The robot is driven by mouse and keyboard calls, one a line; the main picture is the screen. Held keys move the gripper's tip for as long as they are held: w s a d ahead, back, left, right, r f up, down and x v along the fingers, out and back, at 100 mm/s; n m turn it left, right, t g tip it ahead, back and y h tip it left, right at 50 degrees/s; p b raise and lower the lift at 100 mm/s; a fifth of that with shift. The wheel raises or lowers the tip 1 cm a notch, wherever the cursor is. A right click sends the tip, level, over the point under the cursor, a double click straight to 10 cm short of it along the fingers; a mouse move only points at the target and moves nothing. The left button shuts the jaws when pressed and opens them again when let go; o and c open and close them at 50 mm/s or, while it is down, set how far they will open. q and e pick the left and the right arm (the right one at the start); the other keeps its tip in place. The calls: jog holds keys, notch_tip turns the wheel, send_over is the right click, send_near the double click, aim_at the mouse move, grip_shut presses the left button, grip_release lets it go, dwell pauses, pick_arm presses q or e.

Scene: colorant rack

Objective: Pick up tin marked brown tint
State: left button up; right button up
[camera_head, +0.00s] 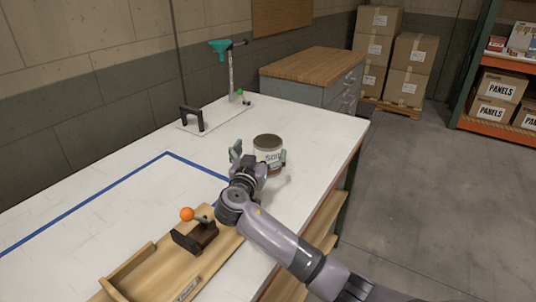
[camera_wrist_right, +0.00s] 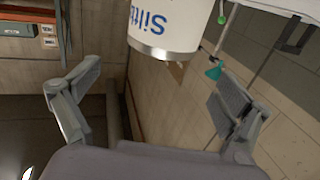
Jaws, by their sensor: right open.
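A white tin (camera_head: 268,156) with a brown top and blue lettering stands upright on the white worktable (camera_head: 215,140). The lettering is partly hidden by my gripper in the head view. In the right wrist view the tin (camera_wrist_right: 165,25) appears upside down at the top, and its lettering seems to begin "Silt". No words "brown tint" can be read. My right gripper (camera_head: 258,160) is open on the near side of the tin, with one finger towards each side of it. In the right wrist view its fingers (camera_wrist_right: 160,92) are wide apart with nothing between them. My left gripper is not in view.
A wooden tray (camera_head: 150,268) and a dark block with an orange ball (camera_head: 187,214) lie at the near edge. Blue tape (camera_head: 95,206) marks the left tabletop.

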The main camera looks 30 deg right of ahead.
aim_at(271, 135)
jog(key=shift+d+f, duration=0.1)
jog(key=shift+f, duration=0.75)
jog(key=shift+w+d+r, duration=0.1)
jog(key=shift+w+d, duration=0.3)
jog(key=shift+w, duration=0.15)
jog(key=shift+w+d, duration=0.35)
jog(key=p+x, duration=0.1)
jog(key=x, duration=0.3)
jog(key=shift+w+d, duration=0.25)
jog(key=shift+w, duration=0.05)
jog(key=shift+w+d, duration=0.25)
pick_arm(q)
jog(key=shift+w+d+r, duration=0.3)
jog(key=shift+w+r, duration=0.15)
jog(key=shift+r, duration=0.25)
